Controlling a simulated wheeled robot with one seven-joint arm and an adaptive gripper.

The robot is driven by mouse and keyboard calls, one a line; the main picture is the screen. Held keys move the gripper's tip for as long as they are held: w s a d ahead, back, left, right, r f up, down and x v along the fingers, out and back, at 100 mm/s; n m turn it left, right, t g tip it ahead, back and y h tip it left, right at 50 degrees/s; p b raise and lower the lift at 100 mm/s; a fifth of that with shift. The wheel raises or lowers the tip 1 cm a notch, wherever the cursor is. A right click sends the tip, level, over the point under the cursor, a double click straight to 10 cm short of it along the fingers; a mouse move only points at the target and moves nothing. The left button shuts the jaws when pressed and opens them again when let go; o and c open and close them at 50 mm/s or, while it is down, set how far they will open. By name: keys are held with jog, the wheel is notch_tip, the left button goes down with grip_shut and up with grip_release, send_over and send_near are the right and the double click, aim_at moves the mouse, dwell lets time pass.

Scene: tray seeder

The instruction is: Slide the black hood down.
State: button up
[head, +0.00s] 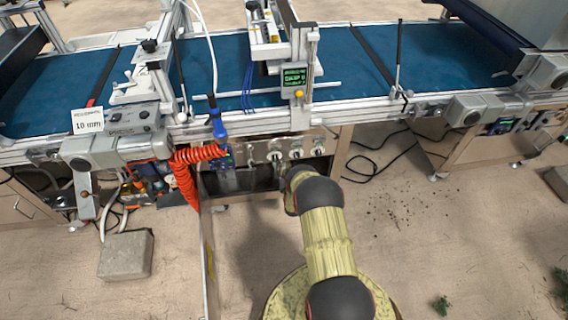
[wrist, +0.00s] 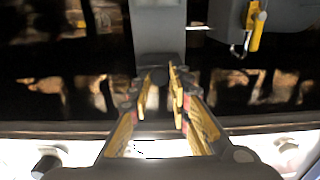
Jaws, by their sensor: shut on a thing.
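In the wrist view my gripper (wrist: 163,78) reaches up from the bottom edge, its yellow-padded fingers close together. It is shut on a small dark round piece, like a knob (wrist: 158,76), at the lower end of a grey upright strip (wrist: 158,35). Behind it a wide, black, glossy surface (wrist: 65,55) spans the view; it looks like the black hood, with brownish patches showing in it. In the head view my arm hides the gripper and what it holds, in front of the machine's lower panel with several round knobs (head: 296,153).
A grey block with a yellow-handled part (wrist: 255,25) is at the upper right of the wrist view. In the head view, a blue conveyor belt (head: 215,66) runs across the back. An orange coiled hose (head: 184,180) hangs left of my arm. A concrete block (head: 126,255) lies on the floor.

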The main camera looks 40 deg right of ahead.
grip_shut()
jog(key=shift+f, duration=0.1)
notch_tip(320, 180, down, 8)
dwell(0.8)
jog(key=shift+o, duration=2)
grip_release()
jog(key=o, duration=0.3)
